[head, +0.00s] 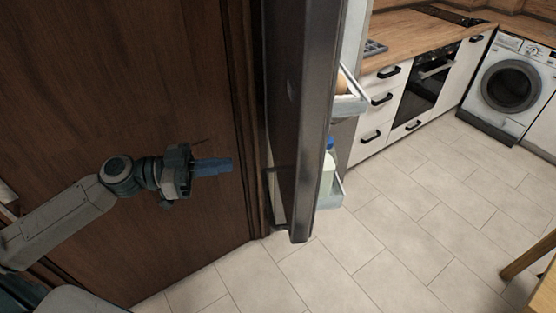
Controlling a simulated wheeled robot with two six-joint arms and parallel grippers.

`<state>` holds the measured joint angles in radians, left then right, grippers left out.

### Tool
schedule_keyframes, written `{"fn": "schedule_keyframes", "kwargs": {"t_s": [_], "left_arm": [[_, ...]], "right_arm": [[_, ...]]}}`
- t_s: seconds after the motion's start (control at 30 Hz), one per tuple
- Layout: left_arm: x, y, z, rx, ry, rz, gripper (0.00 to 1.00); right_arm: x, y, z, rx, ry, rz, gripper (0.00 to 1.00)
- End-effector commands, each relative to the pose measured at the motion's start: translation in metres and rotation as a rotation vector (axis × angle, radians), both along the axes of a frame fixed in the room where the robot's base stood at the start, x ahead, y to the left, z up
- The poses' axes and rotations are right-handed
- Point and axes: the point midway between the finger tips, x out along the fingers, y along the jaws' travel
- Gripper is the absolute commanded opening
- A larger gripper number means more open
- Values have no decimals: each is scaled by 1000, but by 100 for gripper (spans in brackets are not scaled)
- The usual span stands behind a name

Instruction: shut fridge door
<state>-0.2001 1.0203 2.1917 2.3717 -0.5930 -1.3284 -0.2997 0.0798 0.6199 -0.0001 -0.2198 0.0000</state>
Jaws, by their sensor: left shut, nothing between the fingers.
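The fridge door (304,120) stands open in the middle of the head view, seen nearly edge-on, with a dark grey outer face. Door shelves (350,103) show on its right side, holding a bottle (328,165) and other items. My left gripper (229,164) is shut and empty, with blue fingers pointing right. It is to the left of the fridge door, in front of a brown wooden door. It looks apart from the fridge door. The fridge body is mostly hidden behind the door. My right gripper is not in view.
A brown wooden door (130,80) fills the left side behind my left arm. White cabinets with an oven (428,80) and a washing machine (510,85) stand at the back right. A wooden table edge (535,262) is at the lower right. The tiled floor (400,220) between is clear.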

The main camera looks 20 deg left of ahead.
Motion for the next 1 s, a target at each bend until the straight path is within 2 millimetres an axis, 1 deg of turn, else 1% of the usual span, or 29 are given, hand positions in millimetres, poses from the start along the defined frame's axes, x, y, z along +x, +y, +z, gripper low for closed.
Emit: {"fn": "schedule_keyframes", "kwargs": {"t_s": [0.07,0.13,0.43,1.0], "left_arm": [[4,-5,0,-3,-4,5,0],[5,-9,3,-5,-4,4,0],[16,-28,2,-4,0,6,0],[37,-71,4,-5,1,5,0]], "right_arm": [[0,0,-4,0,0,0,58],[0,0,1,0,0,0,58],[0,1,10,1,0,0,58],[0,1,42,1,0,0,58]]}}
